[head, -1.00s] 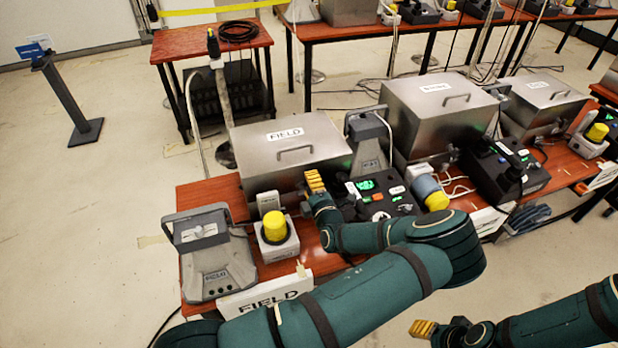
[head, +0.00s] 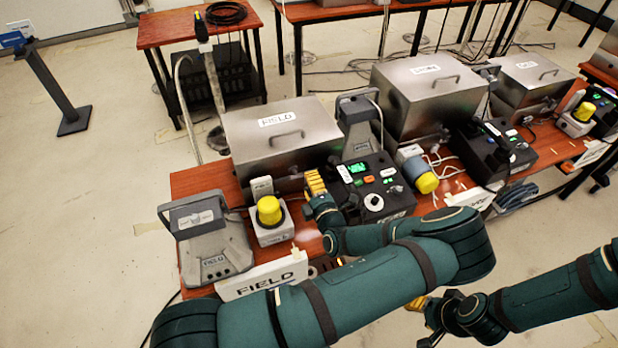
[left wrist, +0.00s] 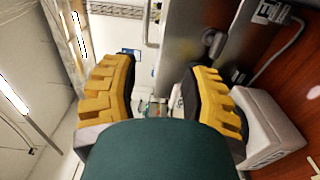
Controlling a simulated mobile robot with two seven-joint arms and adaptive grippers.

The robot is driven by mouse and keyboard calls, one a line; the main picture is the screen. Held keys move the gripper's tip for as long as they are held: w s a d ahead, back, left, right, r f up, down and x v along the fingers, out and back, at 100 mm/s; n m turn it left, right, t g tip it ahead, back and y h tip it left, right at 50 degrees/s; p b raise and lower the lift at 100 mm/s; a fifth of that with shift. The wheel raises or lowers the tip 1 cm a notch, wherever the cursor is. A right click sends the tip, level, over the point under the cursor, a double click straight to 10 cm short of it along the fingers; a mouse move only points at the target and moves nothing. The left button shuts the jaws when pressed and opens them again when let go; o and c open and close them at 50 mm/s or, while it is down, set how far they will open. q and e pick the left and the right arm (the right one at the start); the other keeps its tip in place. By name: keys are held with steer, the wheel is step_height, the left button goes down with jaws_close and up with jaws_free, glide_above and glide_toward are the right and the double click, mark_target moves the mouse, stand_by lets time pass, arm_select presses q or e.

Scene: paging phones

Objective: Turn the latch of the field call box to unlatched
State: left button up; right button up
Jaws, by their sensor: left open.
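The field call box is a steel box (head: 250,160) with a FIELD label and a lid handle, on the brown table. My left gripper (head: 316,184), with yellow fingers, is in front of its right half, above the table and beside the black console. The left wrist view shows the left gripper (left wrist: 160,95) open, with nothing held between its fingers. There, a small rounded grey part, likely the latch (left wrist: 212,42), sits on the steel face beyond the right finger. In the head view I cannot make out the latch. My right gripper (head: 422,304) is low at the right, partly hidden.
A black console (head: 375,190) with a green display stands right of the left gripper. A yellow-capped beacon (head: 269,210) and a grey FIELD device (head: 210,240) stand to the left. A FIELD sign (head: 262,279) is at the table's front edge.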

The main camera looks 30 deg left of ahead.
arm_select(q)
steer(key=shift+p+v, duration=0.3)
steer(key=shift+v, duration=1.1)
